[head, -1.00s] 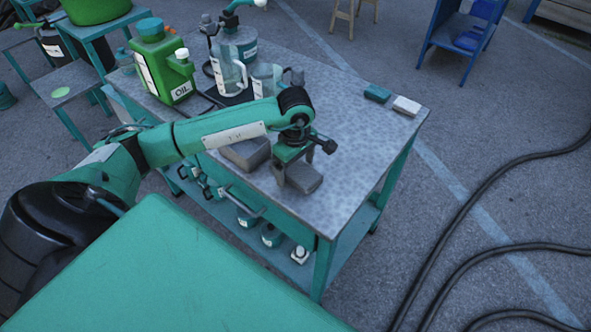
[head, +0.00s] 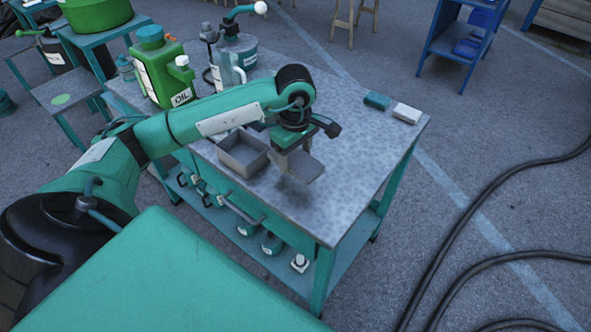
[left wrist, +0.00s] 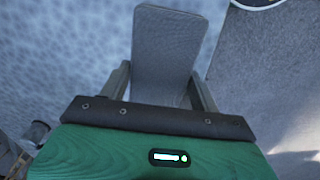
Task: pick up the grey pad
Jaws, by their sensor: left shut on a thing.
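The grey pad (head: 303,166) is a flat block held in my left gripper (head: 290,158), a little above the table top, with a shadow under it. In the left wrist view the pad (left wrist: 165,55) sits between the two fingers of the left gripper (left wrist: 160,88), which are shut on its sides. The pad's near end is hidden behind the gripper body. My right gripper is in neither view.
The table (head: 350,150) has an open grey box (head: 243,155) just left of the gripper. A teal block (head: 377,101) and a white block (head: 406,113) lie at the back right corner. The table's front right is clear.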

